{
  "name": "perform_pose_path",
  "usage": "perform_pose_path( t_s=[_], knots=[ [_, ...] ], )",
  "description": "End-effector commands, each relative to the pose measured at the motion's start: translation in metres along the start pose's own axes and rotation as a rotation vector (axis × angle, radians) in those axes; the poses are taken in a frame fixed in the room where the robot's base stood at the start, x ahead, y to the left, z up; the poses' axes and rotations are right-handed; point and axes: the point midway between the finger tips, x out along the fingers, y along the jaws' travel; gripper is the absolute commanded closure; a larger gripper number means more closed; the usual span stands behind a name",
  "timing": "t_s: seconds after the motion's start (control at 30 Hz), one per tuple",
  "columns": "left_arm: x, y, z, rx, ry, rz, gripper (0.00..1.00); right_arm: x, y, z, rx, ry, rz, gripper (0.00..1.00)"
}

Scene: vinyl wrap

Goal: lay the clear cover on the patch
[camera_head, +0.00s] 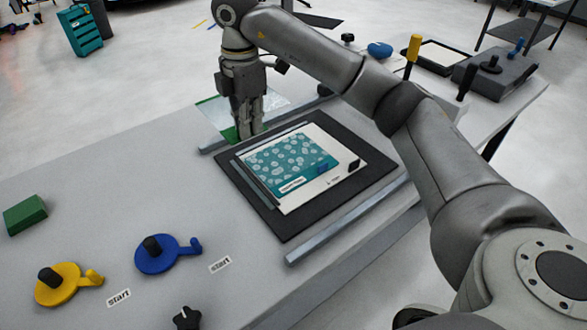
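The patch (292,160) is a teal sheet with pale round spots, lying on a white board (330,180) on a black mat (272,222). The clear cover (212,110) is a see-through sheet with a green strip, at the far edge of the table beyond the mat. My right gripper (246,132) points down in front of the cover, its fingertips close to the green strip and partly hiding the sheet. The fingers look close together, but I cannot tell whether they grip the strip. My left gripper is out of view.
A yellow (62,290) and a blue (160,254) disc with knobs sit at the near left by "start" labels. A green block (25,214) lies at the left edge. A metal rail (345,226) flanks the mat. A grey box (492,75) stands at the far right.

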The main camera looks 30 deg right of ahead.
Motion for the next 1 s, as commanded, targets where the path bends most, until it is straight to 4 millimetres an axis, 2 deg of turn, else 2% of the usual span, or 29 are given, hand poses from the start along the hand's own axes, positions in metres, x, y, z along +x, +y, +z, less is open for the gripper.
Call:
perform_pose_path(
  t_s=[0.03, 0.1, 0.2, 0.37, 0.4, 0.53, 0.63, 0.87, 1.0],
  knots=[
    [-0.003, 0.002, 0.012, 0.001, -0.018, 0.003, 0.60, 0.004, -0.009, 0.005, 0.000, -0.002, -0.003, 1.00],
    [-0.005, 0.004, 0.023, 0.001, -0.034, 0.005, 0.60, 0.010, -0.021, 0.011, 0.000, -0.001, -0.003, 1.00],
    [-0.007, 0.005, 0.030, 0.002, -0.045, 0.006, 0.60, 0.019, -0.039, 0.018, -0.001, -0.001, -0.004, 1.00],
    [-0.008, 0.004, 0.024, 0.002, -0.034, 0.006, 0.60, 0.034, -0.070, 0.032, 0.001, -0.002, -0.004, 1.00],
    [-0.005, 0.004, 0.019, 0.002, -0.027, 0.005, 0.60, 0.042, -0.075, 0.033, -0.001, -0.001, -0.006, 1.00],
    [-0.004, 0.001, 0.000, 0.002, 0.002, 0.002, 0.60, 0.060, -0.090, 0.039, 0.001, -0.002, -0.006, 1.00],
    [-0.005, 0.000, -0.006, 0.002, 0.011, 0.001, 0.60, 0.073, -0.100, 0.044, 0.001, -0.002, -0.005, 1.00],
    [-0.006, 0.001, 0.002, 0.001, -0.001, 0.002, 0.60, 0.088, -0.112, 0.049, 0.001, -0.002, -0.002, 1.00],
    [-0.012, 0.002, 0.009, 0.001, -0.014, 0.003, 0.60, 0.106, -0.116, 0.050, 0.000, -0.001, -0.005, 1.00]
  ],
)
